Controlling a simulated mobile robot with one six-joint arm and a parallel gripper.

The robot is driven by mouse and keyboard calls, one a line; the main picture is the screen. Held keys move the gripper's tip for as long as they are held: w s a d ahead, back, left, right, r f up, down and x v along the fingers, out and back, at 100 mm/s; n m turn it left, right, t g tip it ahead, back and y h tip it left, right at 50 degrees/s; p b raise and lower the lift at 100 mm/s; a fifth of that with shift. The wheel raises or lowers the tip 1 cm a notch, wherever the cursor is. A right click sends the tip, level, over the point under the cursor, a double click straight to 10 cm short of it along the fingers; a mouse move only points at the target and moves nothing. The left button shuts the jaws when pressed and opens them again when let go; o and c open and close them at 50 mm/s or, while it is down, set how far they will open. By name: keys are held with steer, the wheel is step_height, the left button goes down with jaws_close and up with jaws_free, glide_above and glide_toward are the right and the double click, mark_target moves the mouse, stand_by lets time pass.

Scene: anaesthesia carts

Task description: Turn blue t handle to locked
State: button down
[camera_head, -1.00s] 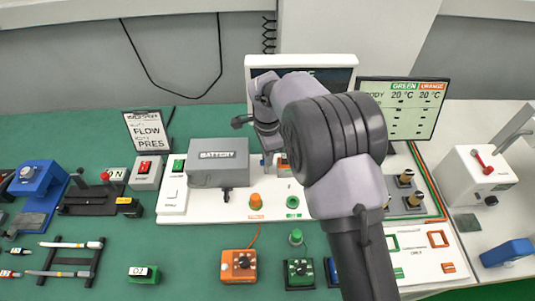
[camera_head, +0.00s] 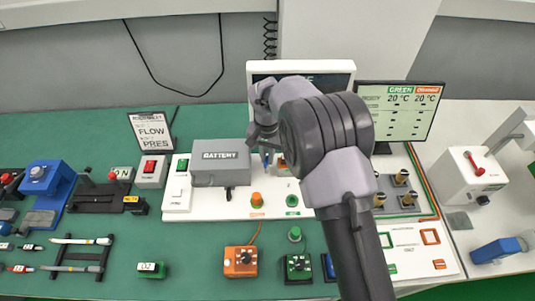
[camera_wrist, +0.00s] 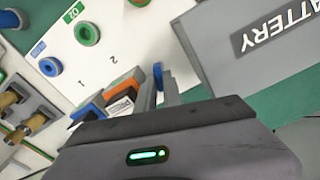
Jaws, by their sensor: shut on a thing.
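The blue T handle (camera_wrist: 158,76) shows as a narrow blue strip between the grey fingers of my gripper (camera_wrist: 156,88) in the wrist view. My gripper is shut on it, and the fingers hide most of its shape. In the head view, a bit of blue shows beside my gripper (camera_head: 266,158), at the white panel (camera_head: 225,207) just right of the grey battery box (camera_head: 220,160). The printed marks 1 and 2 (camera_wrist: 113,60) lie on the panel near the handle. I cannot tell the handle's angle against them.
An orange block (camera_wrist: 122,92) and blue-edged pieces (camera_wrist: 88,110) sit close beside my fingers. The battery box stands close on the other side. Orange (camera_head: 257,200) and green (camera_head: 292,201) ports are in front. A monitor (camera_head: 400,110) stands at the right.

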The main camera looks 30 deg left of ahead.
steer(key=shift+a+n+p, duration=0.1)
steer(key=shift+n+p, duration=0.3)
steer(key=shift+n, duration=1.6)
steer(key=c, duration=1.5)
jaws_free()
steer(key=shift+r, duration=0.1)
step_height(320, 180, up, 17)
steer(key=p, duration=0.3)
steer(key=shift+r+p, duration=0.15)
steer(key=shift+p, duration=0.25)
